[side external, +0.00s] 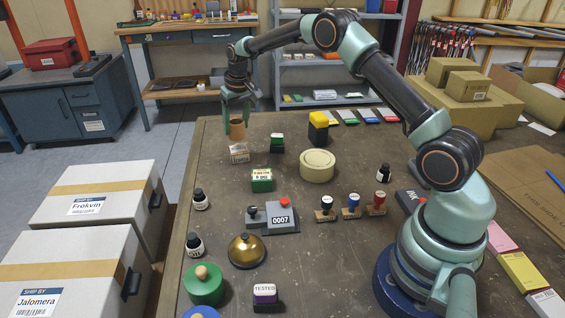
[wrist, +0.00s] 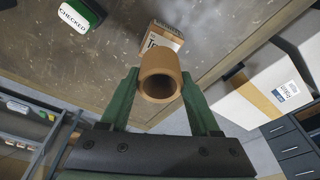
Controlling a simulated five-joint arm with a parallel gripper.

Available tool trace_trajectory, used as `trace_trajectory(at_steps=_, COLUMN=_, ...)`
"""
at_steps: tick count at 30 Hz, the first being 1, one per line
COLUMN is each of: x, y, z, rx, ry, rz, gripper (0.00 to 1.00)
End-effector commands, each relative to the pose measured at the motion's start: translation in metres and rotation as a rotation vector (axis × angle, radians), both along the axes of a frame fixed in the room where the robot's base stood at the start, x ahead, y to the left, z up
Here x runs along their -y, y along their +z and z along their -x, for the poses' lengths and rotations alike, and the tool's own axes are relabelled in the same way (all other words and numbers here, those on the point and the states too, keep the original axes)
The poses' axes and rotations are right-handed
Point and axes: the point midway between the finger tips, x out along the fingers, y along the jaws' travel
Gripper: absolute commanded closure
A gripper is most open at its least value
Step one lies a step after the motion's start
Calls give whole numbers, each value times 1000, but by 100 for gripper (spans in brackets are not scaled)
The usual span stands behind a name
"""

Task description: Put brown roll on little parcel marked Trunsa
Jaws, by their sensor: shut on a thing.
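The brown roll (side external: 237,129) is a short hollow cylinder held between the green fingers of my gripper (side external: 237,115). In the wrist view, the fingers (wrist: 160,82) press on both sides of the roll (wrist: 160,68), and its open end faces the camera. The little parcel (side external: 239,154) is a small cardboard box on the table, just below the roll in the side view. In the wrist view, the parcel (wrist: 166,37) shows a label starting "Tr", the rest hidden by the roll. I cannot tell whether roll and parcel touch.
White parcels (side external: 92,200) stand off the table's left edge. Bare table lies left of the parcel.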

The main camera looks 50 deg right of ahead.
Motion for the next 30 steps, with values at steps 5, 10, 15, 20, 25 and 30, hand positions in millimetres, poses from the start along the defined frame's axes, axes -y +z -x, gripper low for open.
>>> trace_trajectory(at_steps=5, x=0, y=-25, z=1, rx=-5, ry=0, rz=-1, gripper=100)
trace_trajectory(at_steps=10, x=0, y=-39, z=1, rx=-1, ry=0, rz=0, gripper=100)
trace_trajectory(at_steps=15, x=0, y=-39, z=0, rx=0, ry=0, rz=0, gripper=100)
trace_trajectory(at_steps=20, x=0, y=-42, z=0, rx=-1, ry=0, rz=0, gripper=100)
trace_trajectory(at_steps=25, x=0, y=-41, z=0, rx=-1, ry=0, rz=0, gripper=7)
trace_trajectory(at_steps=30, x=0, y=-41, z=0, rx=-1, ry=0, rz=0, gripper=7)
